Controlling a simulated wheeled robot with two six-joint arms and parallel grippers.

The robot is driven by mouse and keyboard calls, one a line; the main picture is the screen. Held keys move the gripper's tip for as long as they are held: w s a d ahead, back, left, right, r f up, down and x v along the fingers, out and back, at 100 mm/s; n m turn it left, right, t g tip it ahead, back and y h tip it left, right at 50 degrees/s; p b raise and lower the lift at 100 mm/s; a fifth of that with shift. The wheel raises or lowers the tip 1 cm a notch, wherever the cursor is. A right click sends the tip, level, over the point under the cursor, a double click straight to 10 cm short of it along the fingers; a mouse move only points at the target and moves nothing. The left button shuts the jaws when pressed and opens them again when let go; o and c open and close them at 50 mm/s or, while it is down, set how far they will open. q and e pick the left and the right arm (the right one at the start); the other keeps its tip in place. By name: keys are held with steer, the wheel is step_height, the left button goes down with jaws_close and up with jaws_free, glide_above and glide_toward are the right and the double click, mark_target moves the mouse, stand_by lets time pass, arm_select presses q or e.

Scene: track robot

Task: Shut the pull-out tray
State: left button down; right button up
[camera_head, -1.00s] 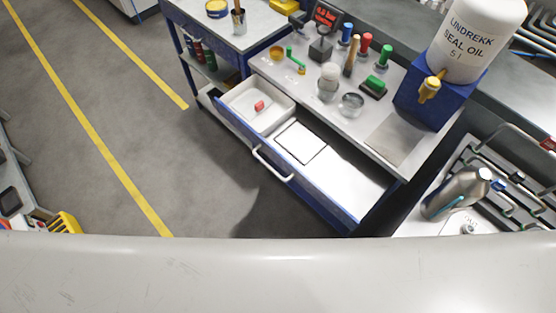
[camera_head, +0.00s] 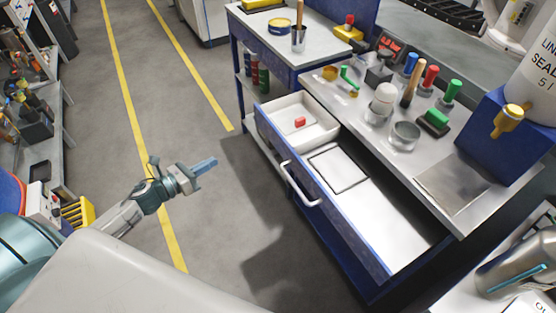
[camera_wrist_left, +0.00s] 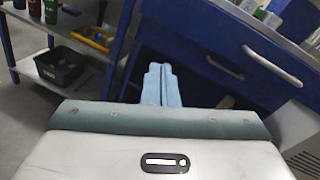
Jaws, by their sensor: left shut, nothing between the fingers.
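The pull-out tray (camera_head: 376,222) is a blue-fronted drawer, pulled out from under the bench top. Its pale inside shows, with a white bin and a flat square panel in it. Its white bar handle (camera_head: 299,184) is on the front face; the handle also shows at the right in the left wrist view (camera_wrist_left: 272,66). My left gripper (camera_head: 208,163) is shut and empty, in the air to the left of the tray front and apart from it. Its pale blue fingers (camera_wrist_left: 160,85) are together in the left wrist view. My right gripper is not in view.
The bench top (camera_head: 345,95) carries several coloured-handled tools, a glass dish and a blue stand with a large white drum. A red piece (camera_head: 300,122) lies in the white bin. Another bench (camera_head: 290,45) stands behind. Grey floor is clear between my left gripper and the tray.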

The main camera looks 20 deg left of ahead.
arm_select(q)
steer(key=d+r+m+g+h, duration=0.1)
steer(key=d+r+m+h, duration=0.25)
steer(key=d+m, duration=0.2)
steer(key=p, duration=0.3)
glide_toward(275, 140)
steer(key=w+d+r, duration=0.1)
steer(key=w+d, duration=0.1)
steer(key=p+x, duration=0.1)
steer(key=x, duration=0.1)
steer(key=shift+w+d+m, duration=0.2)
steer(key=shift+w+m, duration=0.05)
steer(key=shift+w, duration=0.1)
steer(key=shift+w+d+f+p, duration=0.15)
steer(key=shift+w+d+p, duration=0.2)
steer(key=shift+w, duration=0.1)
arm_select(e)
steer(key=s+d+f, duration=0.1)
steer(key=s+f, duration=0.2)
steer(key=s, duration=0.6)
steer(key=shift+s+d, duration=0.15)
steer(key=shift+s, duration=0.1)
